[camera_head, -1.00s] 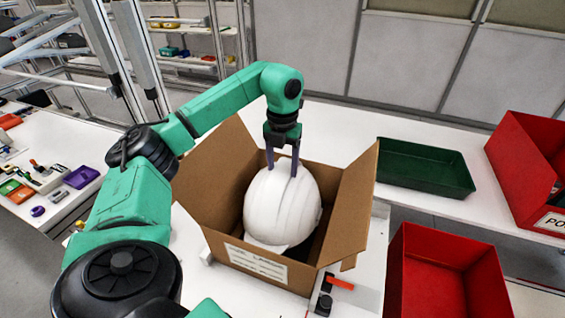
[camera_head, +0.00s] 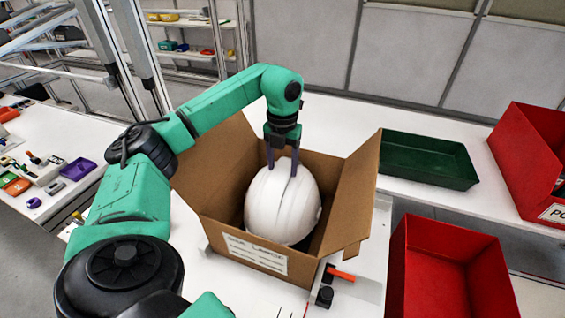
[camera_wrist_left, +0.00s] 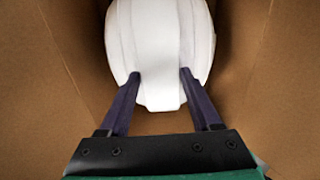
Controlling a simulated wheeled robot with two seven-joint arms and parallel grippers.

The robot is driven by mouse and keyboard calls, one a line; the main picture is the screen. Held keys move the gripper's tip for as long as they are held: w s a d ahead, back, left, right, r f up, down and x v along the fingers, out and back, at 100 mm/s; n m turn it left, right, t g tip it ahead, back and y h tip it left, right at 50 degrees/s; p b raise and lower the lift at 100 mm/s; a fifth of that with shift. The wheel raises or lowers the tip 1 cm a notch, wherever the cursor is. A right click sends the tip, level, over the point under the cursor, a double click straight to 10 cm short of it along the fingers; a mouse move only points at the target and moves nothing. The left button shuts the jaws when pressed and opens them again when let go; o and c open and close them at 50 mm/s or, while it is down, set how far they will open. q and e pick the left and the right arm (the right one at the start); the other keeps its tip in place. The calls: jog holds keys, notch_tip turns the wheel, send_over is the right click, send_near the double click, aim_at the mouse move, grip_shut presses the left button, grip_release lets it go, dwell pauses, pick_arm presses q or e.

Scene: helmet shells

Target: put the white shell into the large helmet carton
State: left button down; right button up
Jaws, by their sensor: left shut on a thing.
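The white shell (camera_head: 283,208) is inside the open large helmet carton (camera_head: 226,226), below the tops of its raised flaps. Its lower part is hidden by the carton's front wall. My left gripper (camera_head: 281,172) reaches down from above and is shut on the shell's top. In the left wrist view the two dark fingers (camera_wrist_left: 159,75) pinch the white shell (camera_wrist_left: 160,40), with brown carton walls on both sides. I cannot tell whether the shell touches the carton floor. My right gripper is not in view.
A green tray (camera_head: 428,161) stands right of the carton on the white table. Red bins stand at the right, one near (camera_head: 445,270) and one farther back (camera_head: 533,160). A dark clamp with an orange handle (camera_head: 340,275) sits by the carton's front right corner.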

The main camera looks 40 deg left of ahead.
pick_arm(q)
jog(key=shift+f+b, duration=1.35)
jog(key=shift+f, duration=0.85)
grip_release()
jog(key=shift+r, duration=0.1)
jog(key=shift+r, duration=0.1)
notch_tip(320, 180, up, 7)
notch_tip(320, 180, up, 8)
jog(key=p, duration=0.3)
jog(key=shift+s+f+p, duration=0.1)
jog(key=shift+f+p, duration=0.15)
jog(key=shift+p, duration=0.05)
jog(key=shift+f, duration=0.1)
